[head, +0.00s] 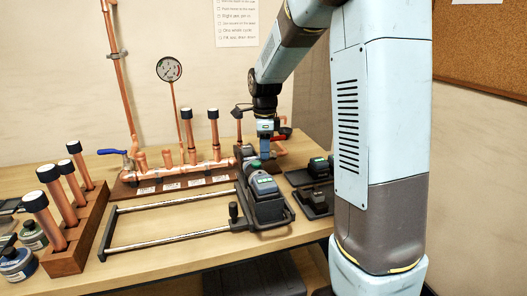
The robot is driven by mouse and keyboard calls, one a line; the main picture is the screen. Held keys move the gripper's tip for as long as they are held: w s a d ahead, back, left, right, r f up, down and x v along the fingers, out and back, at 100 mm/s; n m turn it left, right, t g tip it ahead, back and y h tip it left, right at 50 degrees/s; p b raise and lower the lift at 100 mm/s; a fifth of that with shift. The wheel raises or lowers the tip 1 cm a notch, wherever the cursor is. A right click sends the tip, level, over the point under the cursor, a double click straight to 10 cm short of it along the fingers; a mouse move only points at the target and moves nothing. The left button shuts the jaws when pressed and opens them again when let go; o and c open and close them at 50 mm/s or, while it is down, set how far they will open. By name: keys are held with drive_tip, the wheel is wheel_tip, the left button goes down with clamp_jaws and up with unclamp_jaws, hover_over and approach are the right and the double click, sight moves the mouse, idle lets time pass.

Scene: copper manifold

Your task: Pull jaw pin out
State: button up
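The jaw pin is too small and too covered to make out. My gripper (264,155) points down from my arm, right over or beside the far end of the tool. Its fingers are small and partly merged with the tool, so I cannot tell whether they touch it or hold anything.
A copper manifold (180,172) with capped stubs, a gauge (169,69) and a blue-handled valve (115,153) stands behind. A metal rod frame (168,240) lies left of the tool. A wooden rack (72,248) holds capped pipes. Black items (318,185) sit at right.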

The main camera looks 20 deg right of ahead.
drive_tip(key=shift+f, duration=0.45)
clamp_jaws()
idle(0.3)
